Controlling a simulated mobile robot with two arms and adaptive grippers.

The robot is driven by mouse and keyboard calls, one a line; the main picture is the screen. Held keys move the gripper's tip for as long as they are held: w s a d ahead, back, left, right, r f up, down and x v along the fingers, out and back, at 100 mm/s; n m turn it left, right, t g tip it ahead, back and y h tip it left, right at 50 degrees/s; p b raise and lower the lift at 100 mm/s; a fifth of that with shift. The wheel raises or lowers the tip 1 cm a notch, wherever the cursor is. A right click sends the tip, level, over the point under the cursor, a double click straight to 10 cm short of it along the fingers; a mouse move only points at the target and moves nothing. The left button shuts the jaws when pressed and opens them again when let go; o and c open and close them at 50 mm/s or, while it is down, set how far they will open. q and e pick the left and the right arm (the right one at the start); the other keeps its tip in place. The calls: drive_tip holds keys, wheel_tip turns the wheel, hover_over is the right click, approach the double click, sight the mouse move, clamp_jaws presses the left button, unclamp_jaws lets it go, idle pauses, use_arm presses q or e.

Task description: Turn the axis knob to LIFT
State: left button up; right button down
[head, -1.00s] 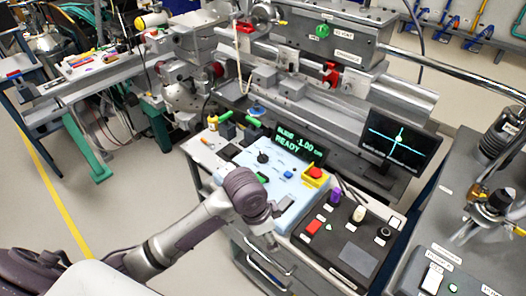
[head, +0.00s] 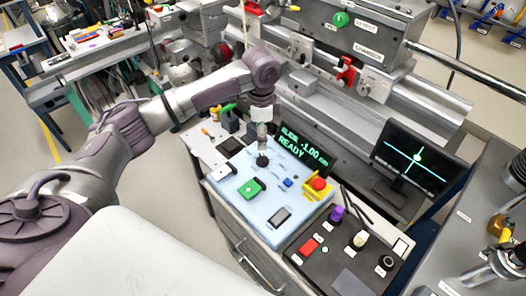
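A black knob (head: 262,161) sits on the upper left part of the light blue control panel (head: 232,206). My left gripper (head: 263,151) points down right above this knob, its tips at or close to the knob's top. The fingers are small here, and I cannot tell whether they are open or touch the knob. The knob's pointer and any labels around it are too small or hidden to read. The display (head: 302,149) behind the panel shows green text that seems to read "SLIDE -1.00 cm READY". My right gripper is not in view.
The panel also holds a green button (head: 250,188), a small blue button (head: 288,183) and a red stop button on a yellow base (head: 318,184). A black box with a purple knob (head: 337,214) stands in front. A monitor (head: 412,160) stands at the right.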

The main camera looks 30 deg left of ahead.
use_arm(q)
hover_over(262, 157)
wheel_tip(262, 157, down, 4)
drive_tip(key=shift+f, duration=0.2)
wheel_tip(262, 157, down, 4)
drive_tip(key=shift+f+p, duration=0.1)
drive_tip(key=shift+p, duration=0.35)
drive_tip(key=shift+f, duration=0.7)
drive_tip(key=shift+c, duration=0.4)
drive_tip(key=c, duration=0.8)
drive_tip(key=shift+c, duration=1.3)
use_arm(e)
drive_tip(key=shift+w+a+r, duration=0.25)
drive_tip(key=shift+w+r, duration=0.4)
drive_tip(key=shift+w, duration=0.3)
